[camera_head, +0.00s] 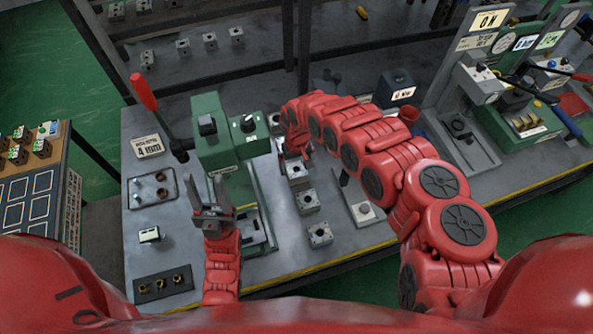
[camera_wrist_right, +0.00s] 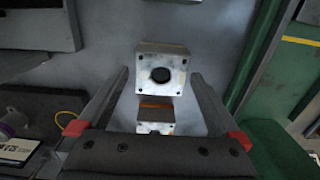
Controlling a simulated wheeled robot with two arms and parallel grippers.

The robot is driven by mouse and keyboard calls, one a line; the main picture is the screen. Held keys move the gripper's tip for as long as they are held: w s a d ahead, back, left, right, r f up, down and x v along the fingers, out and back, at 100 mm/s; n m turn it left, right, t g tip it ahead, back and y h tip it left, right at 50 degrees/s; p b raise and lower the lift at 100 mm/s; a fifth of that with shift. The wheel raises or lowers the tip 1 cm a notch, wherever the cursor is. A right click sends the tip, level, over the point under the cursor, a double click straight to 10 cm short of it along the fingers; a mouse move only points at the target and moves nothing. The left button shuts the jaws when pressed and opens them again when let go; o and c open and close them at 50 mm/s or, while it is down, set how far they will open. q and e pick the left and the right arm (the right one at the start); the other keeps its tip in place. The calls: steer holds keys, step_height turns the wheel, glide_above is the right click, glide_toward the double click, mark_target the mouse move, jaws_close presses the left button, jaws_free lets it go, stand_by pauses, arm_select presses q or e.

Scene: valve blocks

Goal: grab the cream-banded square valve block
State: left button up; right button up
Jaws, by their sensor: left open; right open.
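In the right wrist view a square grey metal valve block (camera_wrist_right: 162,72) with a dark round hole lies just ahead of my open right gripper (camera_wrist_right: 160,78), between the lines of its two fingers. Nearer the palm is a second block (camera_wrist_right: 155,112) with an orange-brown edge, partly hidden by the gripper. No cream band can be made out clearly. In the head view a row of blocks runs toward the front: one (camera_head: 297,172), one (camera_head: 308,201) and one (camera_head: 320,235). My right arm hides part of the row. My left gripper (camera_head: 210,190) is open and empty, pointing up.
A green press (camera_head: 225,140) with a red-handled lever (camera_head: 145,92) stands left of the row. A dark box (camera_head: 395,88) and a gauge station (camera_head: 490,85) stand to the right. More blocks (camera_head: 182,47) sit on the rear shelf. The bench's front edge is yellow-striped.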

mark_target(297, 170)
steer(key=shift+s+f, duration=0.15)
steer(key=shift+f, duration=0.25)
steer(key=shift+a+f, duration=0.2)
steer(key=shift+f, duration=0.3)
steer(key=shift+d+f, duration=0.2)
steer(key=shift+f, duration=0.45)
jaws_close()
